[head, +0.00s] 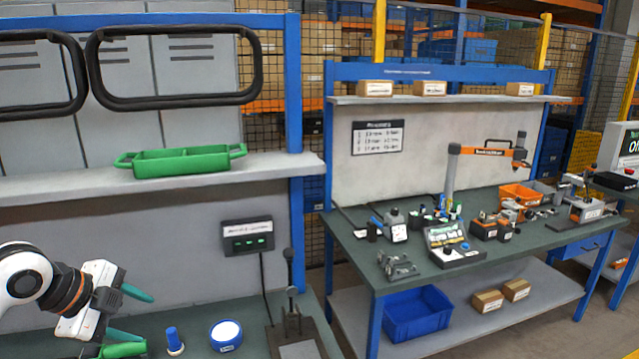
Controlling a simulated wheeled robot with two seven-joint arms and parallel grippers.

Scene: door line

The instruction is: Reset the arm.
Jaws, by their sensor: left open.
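My left arm comes in from the left edge. Its white and dark left gripper (134,314) is low at the left, over the near workbench, with two green fingers spread apart. Nothing shows between the fingers. A green object (122,350) lies just below the lower finger at the bottom edge; I cannot tell whether they touch. My right gripper is not in view.
A blue-topped piece (174,340), a round white-topped blue item (226,335) and a dark stand (291,320) are right of the gripper. A shelf (70,185) with a green tray (180,161) is above. Another workbench (430,275) stands right, beyond a gap.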

